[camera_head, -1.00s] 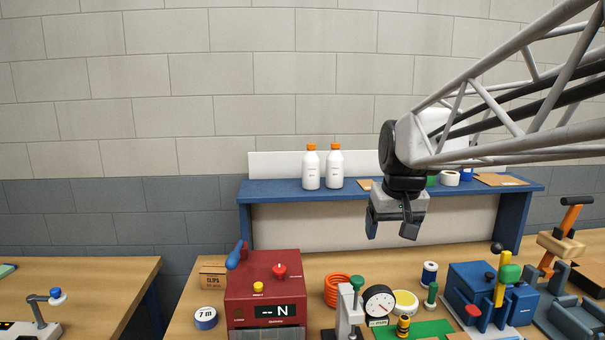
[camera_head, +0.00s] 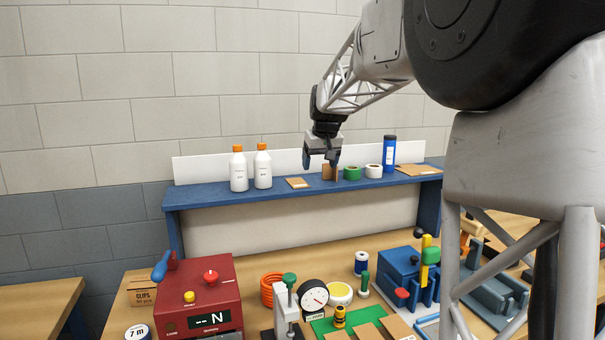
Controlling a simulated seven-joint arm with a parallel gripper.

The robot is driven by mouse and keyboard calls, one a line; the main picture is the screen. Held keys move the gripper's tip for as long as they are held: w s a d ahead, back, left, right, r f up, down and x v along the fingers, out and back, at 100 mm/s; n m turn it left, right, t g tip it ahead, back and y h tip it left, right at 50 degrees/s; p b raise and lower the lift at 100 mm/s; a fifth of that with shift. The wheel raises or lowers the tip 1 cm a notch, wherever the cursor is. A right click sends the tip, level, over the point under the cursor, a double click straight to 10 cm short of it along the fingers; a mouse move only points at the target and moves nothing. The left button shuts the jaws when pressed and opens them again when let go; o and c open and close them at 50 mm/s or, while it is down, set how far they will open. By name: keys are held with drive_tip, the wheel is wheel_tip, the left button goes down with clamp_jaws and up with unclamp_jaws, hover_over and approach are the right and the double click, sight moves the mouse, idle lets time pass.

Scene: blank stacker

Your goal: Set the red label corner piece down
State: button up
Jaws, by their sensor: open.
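My gripper (camera_head: 321,160) is open over the blue shelf, with its fingers pointing down. A small brown piece (camera_head: 329,173) stands upright on the shelf just below the fingers; I cannot tell whether they touch it. No red label shows on it, so I cannot tell if it is the red label corner piece. A flat brown piece (camera_head: 297,183) lies on the shelf to its left.
The shelf (camera_head: 205,193) also holds two white bottles (camera_head: 239,170) with orange caps, a green roll (camera_head: 351,173), a white roll (camera_head: 373,171) and a blue bottle (camera_head: 389,155). Below, the bench is crowded, with a red force tester (camera_head: 200,285) at left.

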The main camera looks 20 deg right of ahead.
hover_over(328, 165)
drive_tip(key=s, duration=0.2)
drive_tip(key=shift+s+f+t, duration=0.1)
drive_tip(key=shift+f+t, duration=0.2)
drive_tip(key=shift+f, duration=0.45)
drive_tip(key=shift+x, duration=1.3)
drive_tip(key=shift+x, duration=2.6)
drive_tip(key=c, duration=1)
drive_tip(key=shift+c, duration=0.2)
